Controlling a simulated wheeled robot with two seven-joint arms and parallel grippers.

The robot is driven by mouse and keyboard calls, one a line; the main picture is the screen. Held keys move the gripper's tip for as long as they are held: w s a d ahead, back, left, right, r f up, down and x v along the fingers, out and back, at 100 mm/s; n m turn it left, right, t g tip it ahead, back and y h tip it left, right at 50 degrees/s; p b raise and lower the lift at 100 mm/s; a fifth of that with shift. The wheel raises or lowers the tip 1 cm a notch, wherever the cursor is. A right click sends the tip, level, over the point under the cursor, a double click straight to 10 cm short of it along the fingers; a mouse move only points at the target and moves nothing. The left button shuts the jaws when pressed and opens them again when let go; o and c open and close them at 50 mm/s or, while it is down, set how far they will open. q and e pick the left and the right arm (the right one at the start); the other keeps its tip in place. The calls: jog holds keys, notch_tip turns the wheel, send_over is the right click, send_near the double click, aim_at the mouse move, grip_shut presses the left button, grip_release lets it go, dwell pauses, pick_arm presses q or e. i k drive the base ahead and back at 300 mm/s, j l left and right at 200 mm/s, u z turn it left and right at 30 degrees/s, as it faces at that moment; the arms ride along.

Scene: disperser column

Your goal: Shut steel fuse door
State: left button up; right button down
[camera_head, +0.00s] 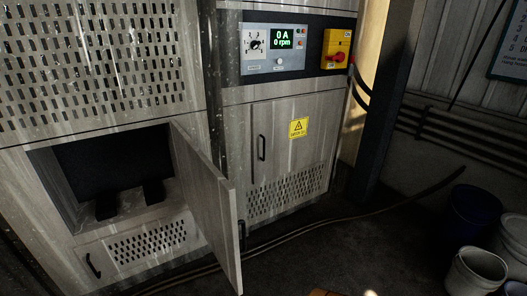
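The steel fuse door (207,205) stands wide open, swung out toward me from the right side of a dark compartment opening (110,165) in the left cabinet. Its free edge is at the lower middle of the view, and a dark handle (242,231) shows just past that edge. Two dark blocky parts (106,206) stick out at the bottom of the opening; what they are is unclear. Neither of my grippers is in view.
The right cabinet has a closed door (290,150), a control panel (275,48) reading 0 A and 0 rpm, and a yellow box with a red switch (336,52). Buckets (475,271) stand at the lower right. A cable crosses the floor. The floor's middle is mostly clear.

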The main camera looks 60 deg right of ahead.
aim_at(211, 200)
jog(key=k+l+z, duration=0.15)
jog(key=l, duration=0.45)
jog(key=k+l+z, duration=0.2)
jog(key=l, duration=0.4)
jog(key=l+z, duration=0.15)
jog(key=l, duration=0.45)
jog(key=k+z, duration=0.1)
jog(key=z, duration=0.35)
